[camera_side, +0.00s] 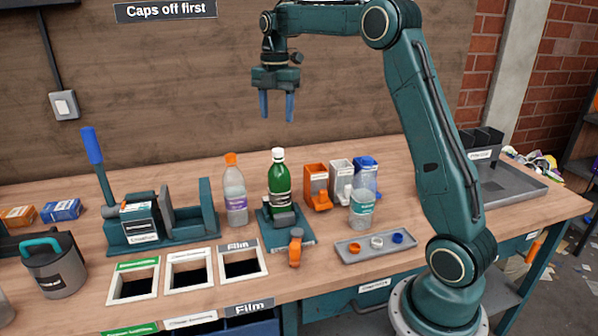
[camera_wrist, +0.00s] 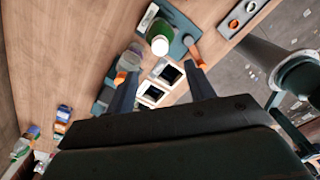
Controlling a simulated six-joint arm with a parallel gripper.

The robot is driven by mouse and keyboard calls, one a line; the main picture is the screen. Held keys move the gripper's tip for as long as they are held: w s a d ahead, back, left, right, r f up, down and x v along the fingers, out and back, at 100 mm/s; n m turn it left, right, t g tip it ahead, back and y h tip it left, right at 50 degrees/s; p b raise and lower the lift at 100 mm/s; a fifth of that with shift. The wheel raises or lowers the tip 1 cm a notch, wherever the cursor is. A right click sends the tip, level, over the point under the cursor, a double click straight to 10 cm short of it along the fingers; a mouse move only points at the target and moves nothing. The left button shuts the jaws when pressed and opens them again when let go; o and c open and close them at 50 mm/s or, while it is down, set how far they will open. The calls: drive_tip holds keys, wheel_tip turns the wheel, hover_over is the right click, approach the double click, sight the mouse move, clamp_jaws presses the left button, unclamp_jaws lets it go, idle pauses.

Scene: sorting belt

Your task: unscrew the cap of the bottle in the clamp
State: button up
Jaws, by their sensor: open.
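A green bottle (camera_side: 279,196) with a white cap (camera_side: 278,155) stands upright in a teal clamp (camera_side: 303,232) with an orange handle (camera_side: 295,250). The cap is on the bottle. My gripper (camera_side: 277,107) is open and empty, pointing down high above the bottle, well apart from the cap. In the wrist view the white cap (camera_wrist: 160,46) and green bottle (camera_wrist: 160,28) show beyond the fingers of my gripper (camera_wrist: 160,82), with the orange handle (camera_wrist: 197,55) to their right. The bottle's lower part is partly hidden by the clamp in the side view.
A clear bottle with an orange cap (camera_side: 235,195) stands close left of the clamp. Framed openings (camera_side: 188,272) lie front left. The air between gripper and bottle is clear.

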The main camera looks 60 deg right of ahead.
sight(278, 150)
drive_tip(key=shift+f, duration=4.8)
drive_tip(key=shift+c, duration=0.2)
drive_tip(key=c, duration=1.1)
drive_tip(key=shift+o, duration=0.2)
drive_tip(key=shift+n, duration=0.3)
drive_tip(key=shift+n, duration=0.8)
drive_tip(key=shift+r, duration=1.2)
drive_tip(key=shift+r, duration=2.35)
